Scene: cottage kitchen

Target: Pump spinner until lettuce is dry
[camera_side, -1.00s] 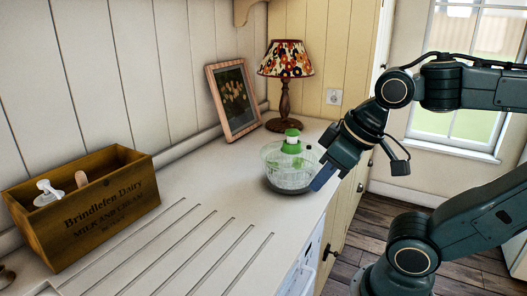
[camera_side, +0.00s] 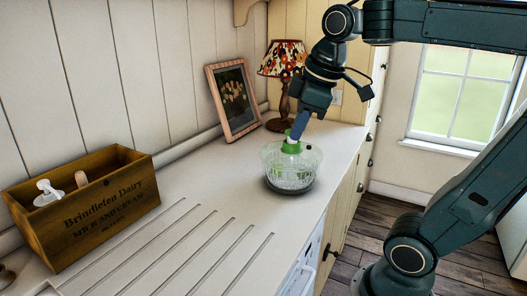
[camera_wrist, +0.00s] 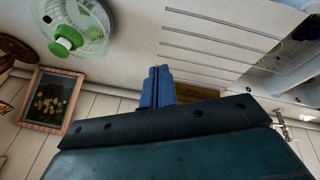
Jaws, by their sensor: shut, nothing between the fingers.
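The salad spinner (camera_side: 290,180) is a clear bowl with a dark base and a green pump knob (camera_side: 288,132), standing upright on the counter. The wrist view shows the spinner (camera_wrist: 97,25) and its green knob (camera_wrist: 66,40) at the upper left. My gripper (camera_side: 294,137) is shut and empty, its blue fingers pointing down over the knob in the side view. In the wrist view the closed fingertips (camera_wrist: 159,69) appear to the right of the knob. Contact cannot be told. Lettuce inside the bowl cannot be made out clearly.
A flowered lamp (camera_side: 283,58) and a leaning picture frame (camera_side: 233,100) stand behind the spinner. A wooden crate (camera_side: 110,212) with utensils stands at the left. The grooved counter (camera_side: 215,195) between crate and spinner is clear.

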